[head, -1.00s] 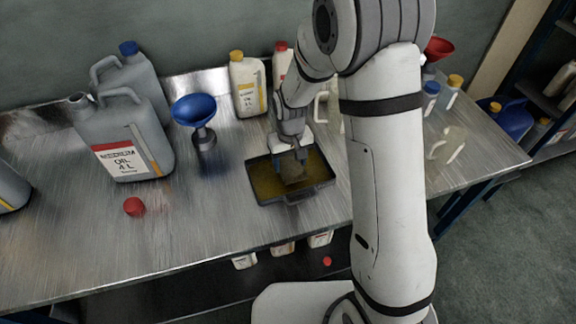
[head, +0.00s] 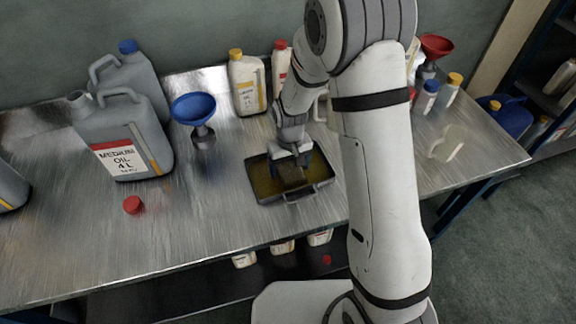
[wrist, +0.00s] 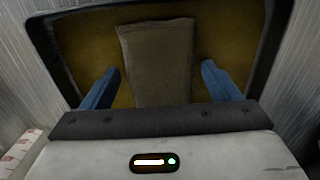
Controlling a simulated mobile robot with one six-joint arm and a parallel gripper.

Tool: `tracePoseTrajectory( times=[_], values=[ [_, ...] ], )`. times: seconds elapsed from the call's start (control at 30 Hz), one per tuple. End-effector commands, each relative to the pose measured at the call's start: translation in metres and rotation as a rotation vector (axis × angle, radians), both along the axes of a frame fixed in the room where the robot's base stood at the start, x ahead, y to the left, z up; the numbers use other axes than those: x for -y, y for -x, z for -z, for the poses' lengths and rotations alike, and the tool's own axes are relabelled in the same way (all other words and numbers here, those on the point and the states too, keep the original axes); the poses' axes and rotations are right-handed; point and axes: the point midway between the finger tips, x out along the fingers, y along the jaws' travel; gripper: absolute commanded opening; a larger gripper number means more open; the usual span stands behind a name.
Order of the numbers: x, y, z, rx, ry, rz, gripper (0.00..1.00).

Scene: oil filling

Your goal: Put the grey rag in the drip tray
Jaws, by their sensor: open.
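The grey rag (wrist: 158,62) lies as a folded, flat strip inside the drip tray (wrist: 262,45), on the yellowish oily bottom. In the head view the rag (head: 291,176) shows as a dark patch under my gripper, inside the black-rimmed tray (head: 262,190). My gripper (wrist: 160,85) is open, with one blue finger on each side of the rag and a visible gap to it on both sides. In the head view my gripper (head: 291,160) is low over the tray.
A blue funnel (head: 194,110) and a grey oil jug (head: 122,138) stand left of the tray. A red cap (head: 133,204) lies on the table front left. White bottles (head: 247,84) stand behind the tray, and a clear jug (head: 447,143) is at right. The front left table is mostly clear.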

Motion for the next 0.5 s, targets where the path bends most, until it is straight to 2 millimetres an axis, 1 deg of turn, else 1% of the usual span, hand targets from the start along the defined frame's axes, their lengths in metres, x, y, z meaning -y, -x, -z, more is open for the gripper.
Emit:
tracePoseTrajectory(
  times=[0.17, 0.2, 0.27, 0.5],
  values=[
    [0.000, 0.000, -0.008, 0.002, -0.001, -0.001, 0.83],
    [-0.001, -0.001, -0.013, 0.004, -0.001, -0.001, 0.83],
    [-0.001, -0.001, -0.023, 0.005, -0.002, -0.001, 0.83],
    [-0.001, -0.001, -0.076, 0.006, -0.002, -0.001, 0.83]
  ],
)
